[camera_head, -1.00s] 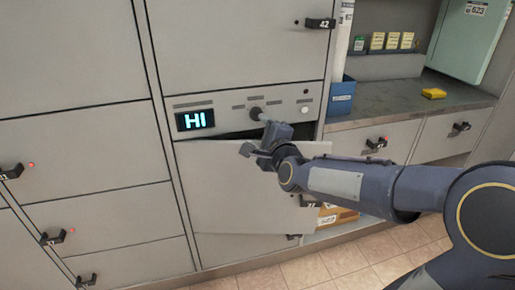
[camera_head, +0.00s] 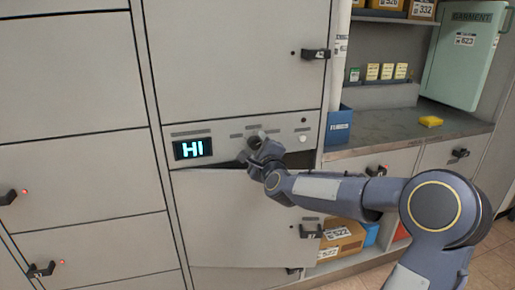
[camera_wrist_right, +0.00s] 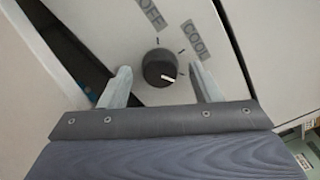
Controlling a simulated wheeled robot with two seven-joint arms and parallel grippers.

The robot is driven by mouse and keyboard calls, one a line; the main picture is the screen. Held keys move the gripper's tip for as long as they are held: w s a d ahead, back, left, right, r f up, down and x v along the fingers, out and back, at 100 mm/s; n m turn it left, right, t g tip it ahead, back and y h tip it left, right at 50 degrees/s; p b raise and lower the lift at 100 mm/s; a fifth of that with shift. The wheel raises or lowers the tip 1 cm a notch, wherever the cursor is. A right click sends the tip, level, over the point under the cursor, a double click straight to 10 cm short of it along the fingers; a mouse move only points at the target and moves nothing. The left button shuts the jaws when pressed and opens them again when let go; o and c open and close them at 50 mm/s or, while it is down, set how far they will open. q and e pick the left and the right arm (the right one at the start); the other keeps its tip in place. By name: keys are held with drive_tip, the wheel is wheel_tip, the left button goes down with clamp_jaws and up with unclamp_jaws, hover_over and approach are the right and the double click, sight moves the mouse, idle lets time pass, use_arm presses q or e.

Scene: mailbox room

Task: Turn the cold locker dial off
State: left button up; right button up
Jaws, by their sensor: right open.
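The cold locker dial is a round black knob (camera_wrist_right: 160,68) with a white pointer mark, on a pale panel with OFF and COOL labels in the right wrist view. The pointer is turned away from both labels. The control panel (camera_head: 227,131) also carries a lit display (camera_head: 193,149) reading HI. My right gripper (camera_head: 256,144) is open at the panel in the head view, covering part of the knob. In the wrist view its two fingers stand apart on either side of the knob, with gaps visible. My left gripper is out of view.
The locker door (camera_head: 235,220) below the panel hangs ajar, with a dark gap above it. A blue bin (camera_head: 338,127) and a counter (camera_head: 395,134) with a yellow item (camera_head: 431,121) lie to the right. Boxes (camera_head: 342,240) sit low beside the door.

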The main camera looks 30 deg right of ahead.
drive_tip(key=c, duration=1)
